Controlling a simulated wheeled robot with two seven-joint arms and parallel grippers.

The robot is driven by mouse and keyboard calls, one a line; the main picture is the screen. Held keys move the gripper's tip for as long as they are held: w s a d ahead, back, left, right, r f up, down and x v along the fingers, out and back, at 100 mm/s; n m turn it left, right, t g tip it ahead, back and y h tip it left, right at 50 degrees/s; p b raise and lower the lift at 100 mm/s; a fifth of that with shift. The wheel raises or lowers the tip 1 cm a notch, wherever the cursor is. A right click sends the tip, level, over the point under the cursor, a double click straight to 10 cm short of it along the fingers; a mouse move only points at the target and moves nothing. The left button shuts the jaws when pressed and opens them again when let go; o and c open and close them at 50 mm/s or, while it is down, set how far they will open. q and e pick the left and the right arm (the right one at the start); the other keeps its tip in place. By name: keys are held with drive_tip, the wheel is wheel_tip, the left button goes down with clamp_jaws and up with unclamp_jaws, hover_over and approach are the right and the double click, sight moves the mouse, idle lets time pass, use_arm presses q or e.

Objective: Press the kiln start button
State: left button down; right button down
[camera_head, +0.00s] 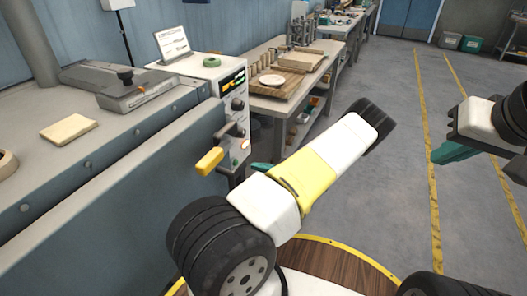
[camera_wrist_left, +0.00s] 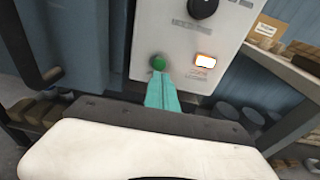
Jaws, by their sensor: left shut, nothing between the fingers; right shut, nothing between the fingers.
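The kiln's white control panel (camera_head: 232,105) faces the aisle, with black knobs, a lit display and buttons. A green button (camera_wrist_left: 158,62) sits low on the panel in the left wrist view, left of a lit white-orange switch (camera_wrist_left: 204,61). The green button is small in the head view (camera_head: 234,162). My left gripper (camera_head: 262,167) is shut and empty, pointing at the panel's lower part. In the left wrist view its teal fingers (camera_wrist_left: 162,92) end just below the green button; I cannot tell whether they touch it. My right gripper (camera_head: 453,152) is shut and empty, far right over the floor.
The kiln body (camera_head: 120,180) fills the left side. A workbench (camera_head: 300,82) with pottery stands behind it. The grey floor (camera_head: 400,120) to the right is open.

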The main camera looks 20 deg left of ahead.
use_arm(q)
drive_tip(key=d, duration=0.6)
drive_tip(key=shift+d+r, duration=0.15)
drive_tip(key=shift+r, duration=0.25)
drive_tip(key=shift+s, duration=0.1)
drive_tip(key=s+d+r+n+t+h, duration=0.1)
drive_tip(key=s+d+r+n+h, duration=0.2)
drive_tip(key=r, duration=1)
drive_tip(key=s+d+r+n+t+h, duration=0.2)
drive_tip(key=s+d+r+n+h, duration=0.2)
drive_tip(key=s+r+n+h, duration=0.5)
drive_tip(key=s+d+r+n+t+h, duration=0.2)
drive_tip(key=s+d+r+n+h, duration=0.2)
drive_tip(key=s+r, duration=0.9)
wheel_tip(320, 180, up, 4)
drive_tip(key=n+h, duration=0.2)
drive_tip(key=shift+f+h, duration=0.2)
drive_tip(key=shift+h, duration=0.1)
